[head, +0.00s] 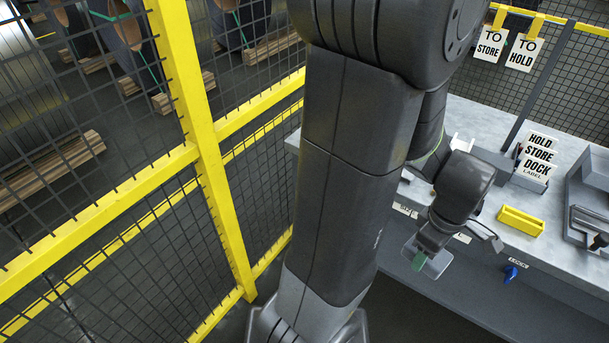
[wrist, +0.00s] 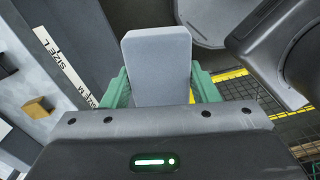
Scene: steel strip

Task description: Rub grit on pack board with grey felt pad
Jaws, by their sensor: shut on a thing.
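My gripper (head: 422,258) is low at the front edge of the grey bench. In the wrist view its green fingers (wrist: 161,88) are shut on the grey felt pad (wrist: 158,60), a pale, rounded block standing out between them. In the head view the pad (head: 438,264) shows as a light grey piece by the green fingertips, in front of the bench edge. I cannot make out the pack board or any grit in either view; my arm hides part of the bench.
The bench top (head: 485,135) holds a yellow block (head: 521,221), a stack of HOLD, STORE and DOCK labels (head: 537,157) and a grey device (head: 592,205). A blue item (head: 511,273) is on the bench front. A yellow-framed mesh fence (head: 205,150) stands left.

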